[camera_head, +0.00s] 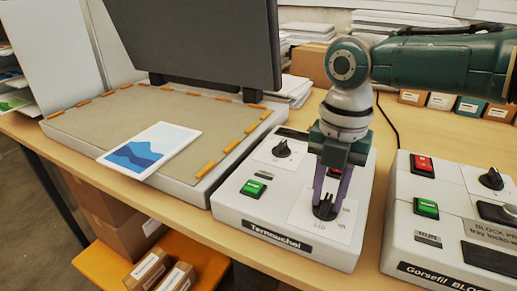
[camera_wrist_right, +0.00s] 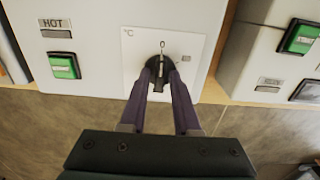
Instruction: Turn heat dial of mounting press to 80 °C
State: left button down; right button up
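The mounting press is the white unit labelled "Ternouchel" (camera_head: 278,236), with a flat grey bed (camera_head: 150,112) and a raised dark lid (camera_head: 205,40) behind it. Its heat dial (camera_head: 324,211) is a black knob on a white plate marked "°C"; in the right wrist view the dial (camera_wrist_right: 161,72) shows below a "0" mark. My right gripper (camera_head: 328,203) points down at the dial, with one purple finger on each side of the knob; it also shows in the right wrist view (camera_wrist_right: 161,76). A small gap seems to remain beside the knob's grip. My left gripper is not in view.
A second black dial (camera_head: 282,149) and a green switch (camera_head: 253,187) are on the same unit. Another white machine (camera_head: 430,246) with red and green switches stands close on the right. A blue-and-white picture (camera_head: 152,149) lies on the bed. Small boxes line the back.

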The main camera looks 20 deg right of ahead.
grip_shut()
dwell(0.5)
jog(key=shift+m+p, duration=0.35)
jog(key=shift+m, duration=0.35)
jog(key=m+p, duration=0.1)
jog(key=m, duration=0.3)
jog(key=shift+r, duration=0.1)
jog(key=m+p, duration=0.1)
jog(key=m, duration=0.4)
jog(key=shift+p, duration=0.4)
jog(key=shift+m, duration=0.8)
